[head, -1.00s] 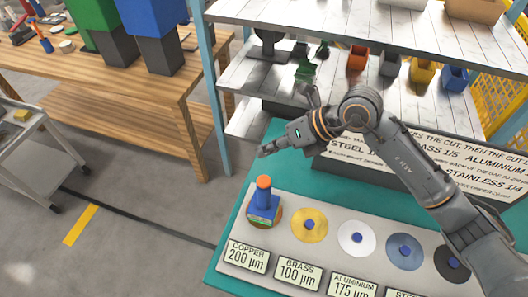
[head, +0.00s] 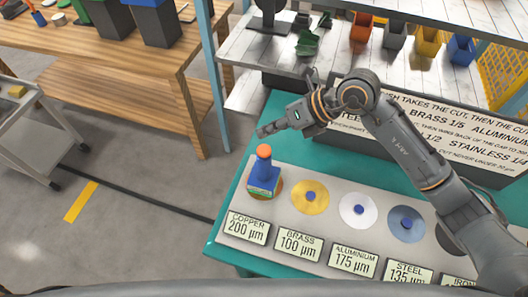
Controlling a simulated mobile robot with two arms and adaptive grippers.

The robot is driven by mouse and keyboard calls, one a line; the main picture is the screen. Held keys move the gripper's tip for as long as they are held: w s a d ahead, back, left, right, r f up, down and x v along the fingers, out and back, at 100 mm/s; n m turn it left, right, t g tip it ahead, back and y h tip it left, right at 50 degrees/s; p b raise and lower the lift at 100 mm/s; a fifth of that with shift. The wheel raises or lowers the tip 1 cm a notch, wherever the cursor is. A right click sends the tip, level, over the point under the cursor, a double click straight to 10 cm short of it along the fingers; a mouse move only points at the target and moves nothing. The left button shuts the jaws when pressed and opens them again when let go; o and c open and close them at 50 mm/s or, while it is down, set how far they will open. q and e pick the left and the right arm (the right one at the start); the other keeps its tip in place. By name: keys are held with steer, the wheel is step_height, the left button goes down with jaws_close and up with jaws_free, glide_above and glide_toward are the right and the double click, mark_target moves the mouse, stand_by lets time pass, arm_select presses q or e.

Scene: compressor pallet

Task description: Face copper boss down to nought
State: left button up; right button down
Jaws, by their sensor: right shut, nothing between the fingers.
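The copper boss (head: 279,190) is a brownish disc at the left end of a pale plate, mostly hidden under a blue tool (head: 263,180) with an orange knob on top. The tool stands upright on it. A label in front reads COPPER 200 µm (head: 247,228). My right gripper (head: 263,131) is shut and empty, above and behind the tool and apart from it, pointing left. My left gripper is not in view.
Brass (head: 310,197), aluminium (head: 358,210) and steel (head: 406,224) discs with blue centres lie to the right on the plate (head: 335,228). A text board (head: 420,135) stands behind. Shelves with coloured bins rise beyond. The teal bench's (head: 262,147) left edge borders open floor.

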mark_target(260, 149)
step_height(260, 149, down, 4)
steer(key=shift+r+b, duration=0.15)
steer(key=shift+b, duration=0.95)
steer(key=shift+f, duration=0.2)
arm_select(q)
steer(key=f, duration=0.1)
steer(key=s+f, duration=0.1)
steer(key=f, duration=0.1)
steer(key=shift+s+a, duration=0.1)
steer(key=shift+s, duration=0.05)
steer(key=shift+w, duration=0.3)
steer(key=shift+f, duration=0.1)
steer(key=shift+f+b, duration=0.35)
steer(key=shift+b, duration=0.15)
arm_select(e)
steer(key=shift+f, duration=0.35)
